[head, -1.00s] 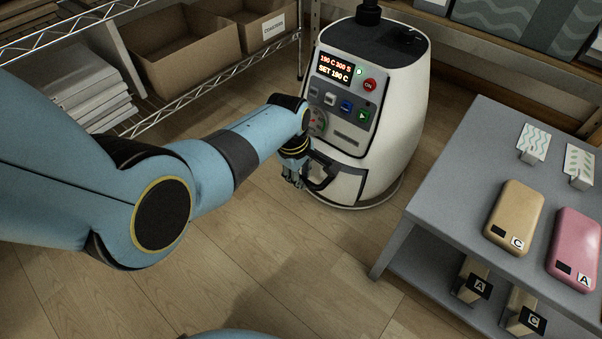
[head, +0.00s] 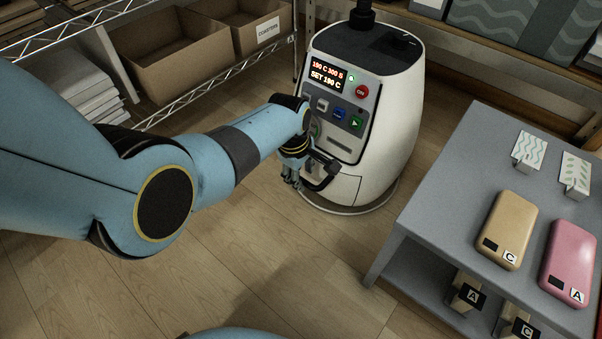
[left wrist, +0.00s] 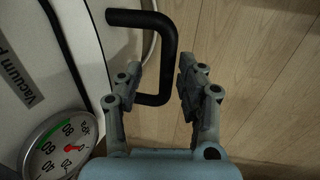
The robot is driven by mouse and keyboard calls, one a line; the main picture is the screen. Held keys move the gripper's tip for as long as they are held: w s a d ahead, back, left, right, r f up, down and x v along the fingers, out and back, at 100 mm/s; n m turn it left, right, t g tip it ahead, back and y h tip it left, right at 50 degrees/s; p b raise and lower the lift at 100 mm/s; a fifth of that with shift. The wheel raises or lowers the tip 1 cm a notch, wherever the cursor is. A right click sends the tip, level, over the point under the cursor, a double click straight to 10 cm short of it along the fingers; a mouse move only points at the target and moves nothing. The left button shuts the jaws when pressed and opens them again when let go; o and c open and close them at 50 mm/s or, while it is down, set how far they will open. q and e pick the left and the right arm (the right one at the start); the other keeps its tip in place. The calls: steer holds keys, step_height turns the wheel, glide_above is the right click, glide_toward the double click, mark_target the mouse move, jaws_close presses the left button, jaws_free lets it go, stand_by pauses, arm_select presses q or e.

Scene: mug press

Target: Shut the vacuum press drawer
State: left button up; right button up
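The white vacuum press (head: 385,150) stands on the floor at upper middle, its lit control panel facing me. Its drawer front is low on the body, with a black handle (head: 326,180); my gripper partly hides it. The drawer looks about level with the body, but I cannot tell whether any gap is left. My left gripper (head: 292,182) is at the handle's left end. In the left wrist view its fingers (left wrist: 160,75) are apart, with the black handle bar (left wrist: 168,60) showing between them and no clear grip on it. My right gripper is not in view.
A grey table (head: 440,200) stands to the right, with a tan case (head: 508,228), a pink case (head: 567,262) and small cards on it. A wire shelf (head: 215,80) with cardboard boxes is behind left. The wooden floor in front is clear. A gauge (left wrist: 62,145) shows beside the handle.

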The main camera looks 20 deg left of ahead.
arm_select(q)
steer(key=shift+s, duration=0.15)
step_height(320, 180, up, 12)
steer(key=s, duration=0.2)
steer(key=shift+a+f, duration=0.15)
steer(key=shift+a, duration=0.25)
stand_by(0.3)
